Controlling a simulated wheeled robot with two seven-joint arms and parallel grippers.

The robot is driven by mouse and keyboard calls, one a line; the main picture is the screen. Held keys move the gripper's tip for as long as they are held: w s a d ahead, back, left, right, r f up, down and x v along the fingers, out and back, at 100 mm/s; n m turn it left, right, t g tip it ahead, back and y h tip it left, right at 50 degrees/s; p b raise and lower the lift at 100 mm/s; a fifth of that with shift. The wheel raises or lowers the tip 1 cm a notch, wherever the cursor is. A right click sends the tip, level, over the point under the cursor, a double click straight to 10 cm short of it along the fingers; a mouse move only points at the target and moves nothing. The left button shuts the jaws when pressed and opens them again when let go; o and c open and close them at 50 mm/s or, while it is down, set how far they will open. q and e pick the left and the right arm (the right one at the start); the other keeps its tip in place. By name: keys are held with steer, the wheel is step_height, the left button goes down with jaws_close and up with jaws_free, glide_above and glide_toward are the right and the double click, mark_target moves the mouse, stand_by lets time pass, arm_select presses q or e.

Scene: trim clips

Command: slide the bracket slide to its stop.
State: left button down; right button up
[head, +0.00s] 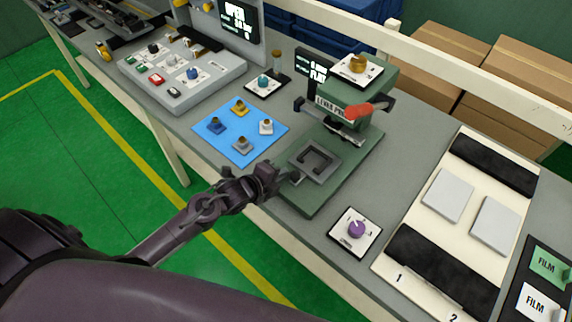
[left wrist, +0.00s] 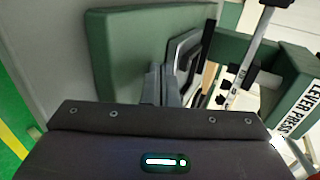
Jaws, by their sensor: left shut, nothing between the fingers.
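The green lever press (head: 338,130) stands at the middle of the bench, with a red-knobbed lever. On its base lies a grey plate with a dark U-shaped bracket on it, which looks like the bracket slide (head: 315,160); it lies partly out in front of the press head. My left gripper (head: 295,177) is shut and empty at the near-left edge of this slide. In the left wrist view the fingertips (left wrist: 168,84) are close to the slide (left wrist: 183,48); I cannot tell whether they touch it. My right gripper is not in view.
A blue mat (head: 240,130) with several small knobbed pieces lies left of the press. A purple knob plate (head: 355,229) is at the near right. A white board (head: 408,262) with grey pads is further right. A grey button panel (head: 180,75) stands at the back left.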

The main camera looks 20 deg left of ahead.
mark_target(305, 150)
arm_select(q)
steer(key=shift+w+d+r, duration=0.2)
steer(key=shift+w+d, duration=0.05)
steer(key=shift+w, duration=0.3)
steer(key=shift+w+d, duration=0.1)
steer(key=shift+w, duration=0.25)
steer(key=shift+w+d+f+p, duration=0.1)
steer(key=shift+w+f+p, duration=0.05)
steer(key=shift+w+p, duration=0.2)
steer(key=shift+s, duration=0.15)
steer(key=w+d+b, duration=0.1)
steer(key=w, duration=0.1)
steer(key=w+b, duration=0.2)
steer(key=w, duration=0.1)
steer(key=w+d+b, duration=0.1)
steer(key=w, duration=0.1)
steer(key=shift+w+d+f+b, duration=0.2)
steer(key=shift+d+b, duration=0.1)
steer(key=shift+b, duration=0.05)
steer(key=shift+w+d, duration=0.15)
steer(key=shift+w, duration=0.2)
steer(key=shift+r, duration=0.25)
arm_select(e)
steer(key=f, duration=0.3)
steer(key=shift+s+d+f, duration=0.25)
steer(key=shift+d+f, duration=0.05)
